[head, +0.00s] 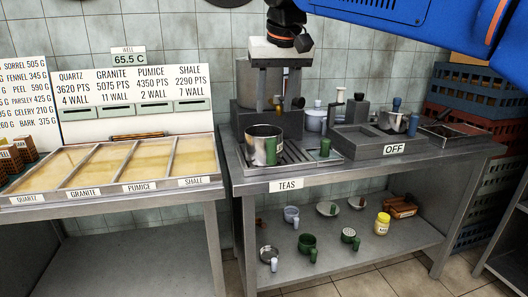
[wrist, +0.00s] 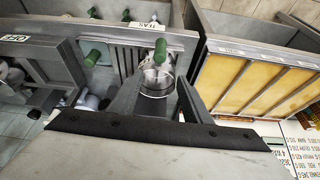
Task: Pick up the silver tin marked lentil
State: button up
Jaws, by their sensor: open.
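I see no tin with a readable lentil mark in either view. My gripper (head: 279,103) is open, its two fingers pointing down over the back of the teas counter. A silver pot (head: 264,134) with a green handle stands on the slatted drain tray below and in front of it. In the wrist view, my gripper (wrist: 162,97) has its fingers apart, and a silver vessel (wrist: 154,82) with a green handle shows between them, farther off. I cannot tell that the fingers touch anything.
Cups, strainers and a yellow jar (head: 382,223) stand on the shelf below. Labelled wells (head: 110,164) are at left, stacked crates (head: 473,117) at right.

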aim_at(271, 138)
jog(key=x, duration=0.8)
jog(key=shift+f, duration=0.25)
jog(key=shift+d+x, duration=0.2)
jog(key=shift+x, duration=2.85)
jog(key=shift+s+f, duration=0.1)
jog(key=shift+s, duration=0.05)
grip_shut()
